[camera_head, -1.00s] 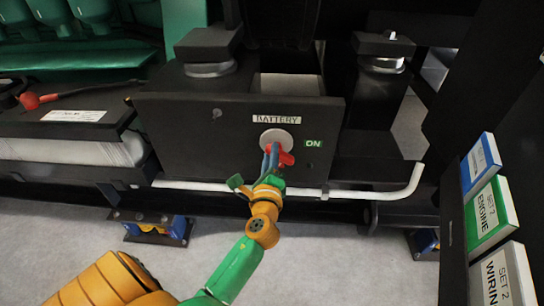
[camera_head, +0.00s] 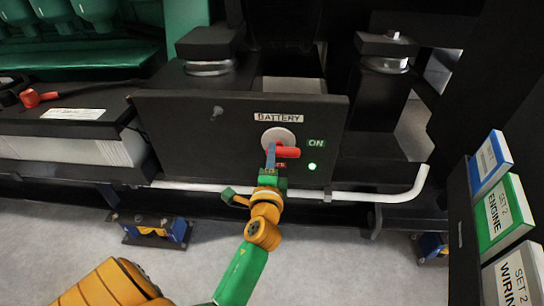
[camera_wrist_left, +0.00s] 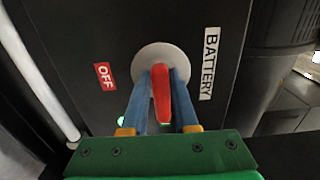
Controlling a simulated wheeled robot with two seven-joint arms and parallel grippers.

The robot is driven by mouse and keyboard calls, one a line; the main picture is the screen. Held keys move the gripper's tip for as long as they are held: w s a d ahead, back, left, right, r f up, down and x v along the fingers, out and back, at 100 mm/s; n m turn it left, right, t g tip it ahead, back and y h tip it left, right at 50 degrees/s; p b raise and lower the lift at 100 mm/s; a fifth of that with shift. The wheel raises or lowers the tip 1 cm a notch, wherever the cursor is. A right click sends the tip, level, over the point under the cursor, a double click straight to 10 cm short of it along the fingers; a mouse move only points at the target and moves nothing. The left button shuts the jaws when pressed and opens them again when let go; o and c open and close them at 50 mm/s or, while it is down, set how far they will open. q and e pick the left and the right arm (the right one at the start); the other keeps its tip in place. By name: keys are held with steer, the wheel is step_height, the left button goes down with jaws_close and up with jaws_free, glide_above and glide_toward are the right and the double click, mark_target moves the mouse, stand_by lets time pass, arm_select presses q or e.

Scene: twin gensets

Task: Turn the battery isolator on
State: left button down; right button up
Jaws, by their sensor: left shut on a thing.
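The battery isolator is a red handle (camera_head: 288,152) on a round pale plate (camera_head: 279,136), set in a black panel (camera_head: 180,125). The handle lies about level and points right, towards the ON label (camera_head: 316,143). A green lamp (camera_head: 312,166) glows below that label. My left gripper (camera_head: 271,158) is shut on the handle. In the left wrist view its blue fingers (camera_wrist_left: 161,100) flank the red handle (camera_wrist_left: 161,88), and a red OFF label (camera_wrist_left: 105,76) shows beside the plate. My right gripper is not in view.
A BATTERY label (camera_head: 279,118) sits above the plate. A white pipe (camera_head: 370,197) runs below the panel and bends up at the right. Binders (camera_head: 505,215) stand at the far right. The grey floor (camera_head: 330,265) in front is clear.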

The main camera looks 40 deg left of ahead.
arm_select(q)
steer(key=shift+f, duration=0.1)
stand_by(0.3)
steer(key=c, duration=0.7)
jaws_free()
